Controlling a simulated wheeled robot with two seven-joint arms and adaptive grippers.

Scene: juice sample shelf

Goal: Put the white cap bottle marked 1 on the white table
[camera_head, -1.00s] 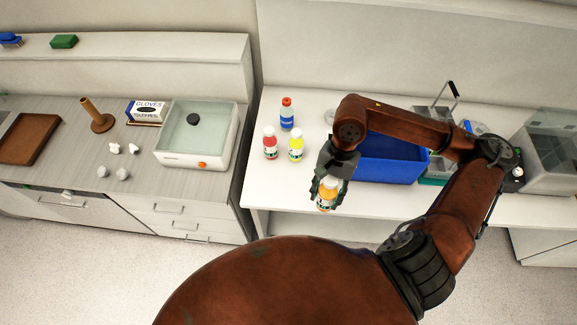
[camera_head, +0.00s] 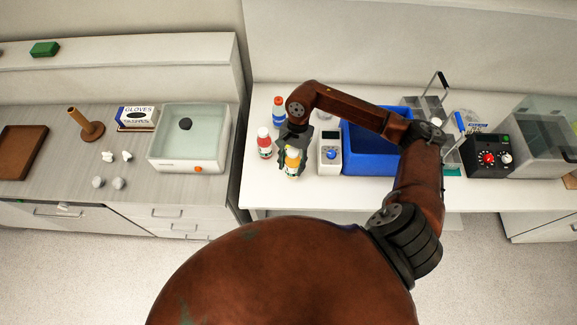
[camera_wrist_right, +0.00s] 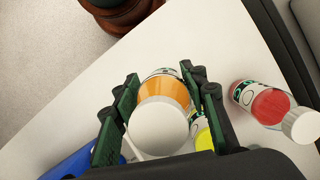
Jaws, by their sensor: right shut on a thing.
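My right gripper (camera_head: 294,150) is shut on a white-capped bottle of orange juice (camera_head: 292,163) over the left part of the white table (camera_head: 330,193). In the right wrist view the orange bottle (camera_wrist_right: 162,100) sits upright between the two fingers (camera_wrist_right: 160,74), its white cap toward the camera. Whether its base touches the table is unclear, and no number is readable on it. A red bottle with a white cap (camera_head: 264,143) stands just left of the gripper. A yellow bottle (camera_wrist_right: 204,140) is partly hidden behind the gripper in the wrist view. My left gripper is out of view.
A blue bottle with a red cap (camera_head: 279,110) stands behind. A white device (camera_head: 330,153) and a blue bin (camera_head: 372,150) are to the right. A gap separates the white table from the grey counter (camera_head: 85,150) at left. The table's front strip is clear.

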